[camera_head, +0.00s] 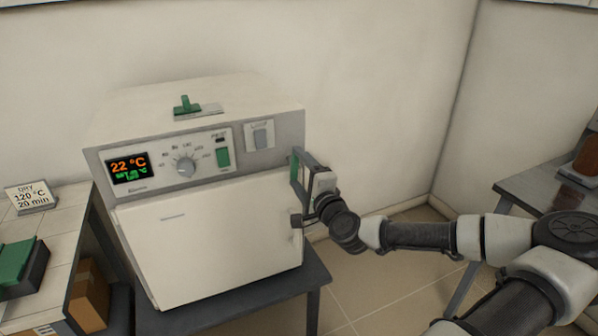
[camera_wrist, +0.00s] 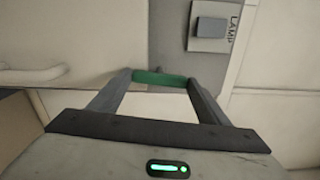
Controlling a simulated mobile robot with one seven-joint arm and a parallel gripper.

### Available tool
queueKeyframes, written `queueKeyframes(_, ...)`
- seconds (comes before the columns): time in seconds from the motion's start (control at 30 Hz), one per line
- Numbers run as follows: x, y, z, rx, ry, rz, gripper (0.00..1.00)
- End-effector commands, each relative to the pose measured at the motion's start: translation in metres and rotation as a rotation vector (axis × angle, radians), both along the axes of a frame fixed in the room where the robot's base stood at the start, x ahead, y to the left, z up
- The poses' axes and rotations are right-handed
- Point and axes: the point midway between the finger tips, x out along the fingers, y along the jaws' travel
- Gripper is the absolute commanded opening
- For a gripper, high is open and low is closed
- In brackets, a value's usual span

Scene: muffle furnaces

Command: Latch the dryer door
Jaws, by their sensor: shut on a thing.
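The dryer (camera_head: 200,190) is a pale box on a dark table, with a display reading 22 °C and a dial on its front. Its white door (camera_head: 215,245) covers the front below the panel and looks shut or nearly shut; I cannot tell if a thin gap remains. My gripper (camera_head: 300,170) is at the dryer's right front edge, near the door's upper right corner. In the wrist view its two fingers are closed on a green latch handle (camera_wrist: 160,77), which spans between the fingertips. The latch's mount is mostly hidden by my gripper.
A lamp switch (camera_wrist: 210,28) is just beyond the fingers. A green tool (camera_head: 186,104) lies on the dryer's top. A sign reading DRY 120 °C 20 min (camera_head: 31,197) stands on the left bench. A dark table (camera_head: 535,190) is at the right.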

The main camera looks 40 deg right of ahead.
Motion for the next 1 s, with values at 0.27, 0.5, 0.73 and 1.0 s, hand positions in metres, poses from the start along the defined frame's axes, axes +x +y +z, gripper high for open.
queueKeyframes(0.27, -0.0002, 0.0001, -0.0010, -0.097, 0.025, 0.000, 0.48)
queueKeyframes(0.5, -0.0002, -0.0001, -0.0010, -0.120, 0.031, -0.001, 0.48)
queueKeyframes(0.73, -0.0004, -0.0002, -0.0010, -0.121, 0.031, -0.001, 0.48)
queueKeyframes(1.0, -0.0002, -0.0002, -0.0007, -0.120, 0.030, 0.000, 0.89)
